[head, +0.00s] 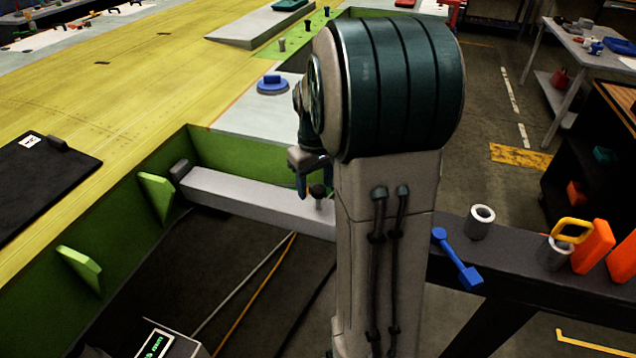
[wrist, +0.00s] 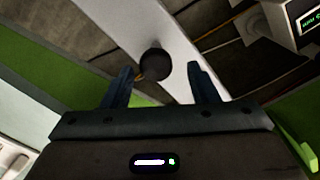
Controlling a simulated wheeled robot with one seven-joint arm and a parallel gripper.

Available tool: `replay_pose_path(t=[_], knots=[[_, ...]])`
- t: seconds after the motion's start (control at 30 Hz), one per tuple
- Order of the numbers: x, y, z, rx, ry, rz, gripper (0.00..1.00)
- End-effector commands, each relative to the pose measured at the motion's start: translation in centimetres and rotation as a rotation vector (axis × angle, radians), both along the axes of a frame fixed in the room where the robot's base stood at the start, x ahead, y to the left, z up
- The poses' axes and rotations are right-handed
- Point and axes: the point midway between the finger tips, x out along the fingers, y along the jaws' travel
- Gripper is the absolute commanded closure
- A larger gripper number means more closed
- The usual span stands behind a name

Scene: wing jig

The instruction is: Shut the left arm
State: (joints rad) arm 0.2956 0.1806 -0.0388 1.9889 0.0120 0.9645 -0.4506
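A light grey beam (head: 245,198), which I take to be the left arm, runs from behind my own arm to the green side wall of the yellow panel. Its dark end pad (head: 181,171) is at the wall; I cannot tell whether they touch. A round black knob (head: 318,190) stands on the beam. In the wrist view the knob (wrist: 155,64) shows against the pale beam (wrist: 176,38). My gripper (wrist: 160,84) is open, with its two dark fingers apart on either side of the knob's near edge. In the head view my gripper (head: 308,180) is partly hidden.
The yellow panel (head: 120,90) fills the left, with green brackets (head: 157,196) on its side. A dark bench (head: 520,285) at right holds a grey ring (head: 481,222), a blue tool (head: 457,259) and orange blocks (head: 592,246). A box with a green display (head: 157,344) is at the bottom.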

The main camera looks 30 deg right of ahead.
Motion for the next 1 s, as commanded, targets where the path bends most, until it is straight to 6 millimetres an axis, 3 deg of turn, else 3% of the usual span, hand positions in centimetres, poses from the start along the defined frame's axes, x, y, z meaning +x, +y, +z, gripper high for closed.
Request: replay_pose_path(t=[0.37,0.47,0.8,1.0], knots=[[-0.2,-0.2,0.6,0.0,0.004,-0.003,0.47],[-0.2,-0.2,2.1,-0.001,0.003,-0.002,0.47],[-0.1,-0.1,9.7,-0.001,0.002,-0.001,0.47],[-0.1,-0.1,12.8,-0.001,0.002,-0.001,0.47]])
